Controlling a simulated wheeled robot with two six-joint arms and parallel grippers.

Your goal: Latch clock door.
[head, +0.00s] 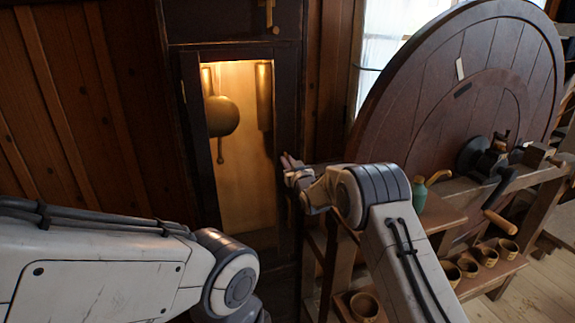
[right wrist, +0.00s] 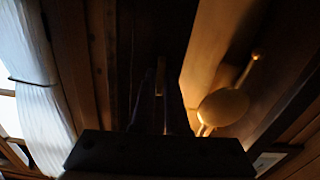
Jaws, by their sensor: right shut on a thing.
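The clock is a tall dark wooden case with a narrow door (head: 287,110) in front of a lit interior. A brass pendulum bob (head: 221,116) hangs inside and shows in the right wrist view (right wrist: 222,107). My right gripper (head: 287,162) is at the right edge of the door, shut on a small piece there. In the right wrist view a small pale brown piece (right wrist: 161,75), probably the latch, shows at its dark fingers (right wrist: 157,112). The grip is small and dark, and I cannot tell whether the door sits flush. My left gripper is out of view.
A large round wooden wheel (head: 440,100) on a bench with a crank (head: 500,222) stands at the right. A green bottle (head: 419,194) and several wooden cups (head: 364,306) stand beside my right forearm. Plank wall (head: 80,110) fills the left.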

